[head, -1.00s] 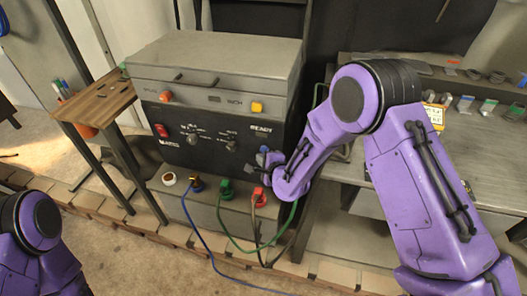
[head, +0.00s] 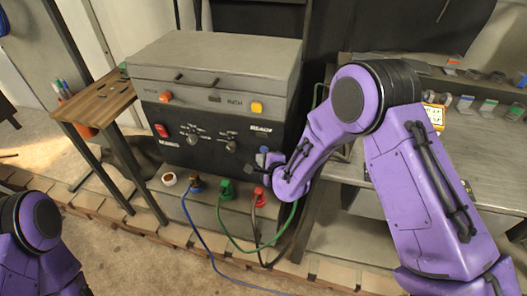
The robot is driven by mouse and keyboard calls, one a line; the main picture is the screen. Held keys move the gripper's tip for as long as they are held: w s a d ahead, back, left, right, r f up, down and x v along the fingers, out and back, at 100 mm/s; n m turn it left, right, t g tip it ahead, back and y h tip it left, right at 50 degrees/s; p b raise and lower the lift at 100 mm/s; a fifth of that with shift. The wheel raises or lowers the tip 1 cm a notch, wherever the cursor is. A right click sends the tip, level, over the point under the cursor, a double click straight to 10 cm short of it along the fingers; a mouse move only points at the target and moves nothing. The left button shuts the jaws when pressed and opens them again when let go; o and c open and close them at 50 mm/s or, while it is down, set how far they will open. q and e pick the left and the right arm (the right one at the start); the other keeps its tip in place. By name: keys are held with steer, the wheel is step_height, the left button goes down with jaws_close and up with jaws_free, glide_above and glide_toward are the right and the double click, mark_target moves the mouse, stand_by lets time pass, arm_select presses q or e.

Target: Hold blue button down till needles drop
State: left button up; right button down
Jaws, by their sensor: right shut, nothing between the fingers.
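A grey and black machine (head: 205,108) stands in the middle, with knobs, lights and small panels on its black front. My right gripper (head: 265,158) is at the lower right of that front, small and partly hidden by my own purple wrist. It is shut with nothing held. A small bluish spot (head: 263,149) shows at its tip. I take it for the blue button, but cannot tell whether the fingers touch it or whether it is pressed in. The needles are too small to make out. My left gripper is out of view; only part of my left arm shows at lower left.
Below the front panel, a grey ledge carries plugs with a blue cable (head: 196,185), a green plug (head: 225,190) and a red plug (head: 258,194). A small wooden table (head: 95,103) stands at left. A grey bench (head: 470,150) with small items is at right.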

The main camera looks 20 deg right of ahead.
steer(key=shift+w+d, duration=0.1)
stand_by(0.7)
steer(key=shift+w+d, duration=0.2)
steer(key=shift+w, duration=0.05)
steer(key=shift+w+d, duration=0.15)
steer(key=shift+w, duration=0.2)
stand_by(0.6)
steer(key=shift+w+d+r, duration=0.2)
steer(key=shift+w+d, duration=0.05)
steer(key=shift+w, duration=0.05)
stand_by(2.9)
steer(key=shift+s+a+f, duration=0.15)
steer(key=shift+s+a, duration=0.15)
steer(key=shift+s, duration=0.2)
steer(key=shift+s+a+f, duration=0.1)
steer(key=shift+s+a, duration=0.15)
steer(key=shift+s, duration=0.2)
